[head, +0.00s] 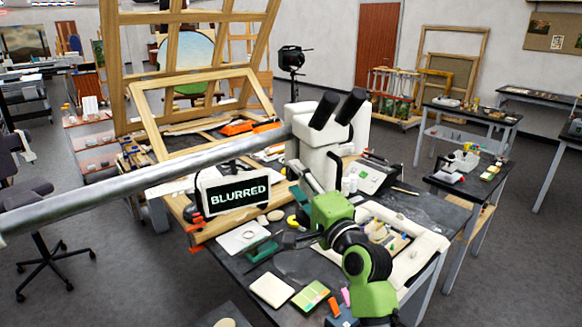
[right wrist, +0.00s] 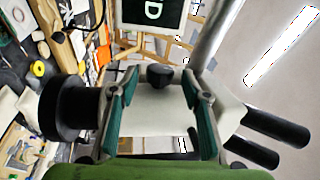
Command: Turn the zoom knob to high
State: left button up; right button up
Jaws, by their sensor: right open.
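The white microscope head (head: 318,148) with two black eyepieces hangs on a long grey boom over the bench. A dark round knob (right wrist: 160,75) shows on its white body (right wrist: 155,103) in the right wrist view. My right gripper (head: 304,196) is by the lower part of the microscope in the head view, its fingers small there. In the right wrist view my right gripper (right wrist: 163,88) is open, its teal fingers apart on both sides of the knob, with no clear contact. A screen (head: 236,190) reads "BLURRED". Knob markings cannot be made out. My left gripper is out of view.
The grey boom (head: 150,182) crosses above the bench from the left. A wooden easel frame (head: 150,118) stands behind. A framed panel (head: 427,243) lies on the bench by my right arm, with tools and colour cards (head: 311,295) near the front edge.

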aim_at(295, 178)
jog(key=shift+p+x, duration=0.45)
jog(key=shift+x, duration=1.4)
jog(key=c, duration=1.1)
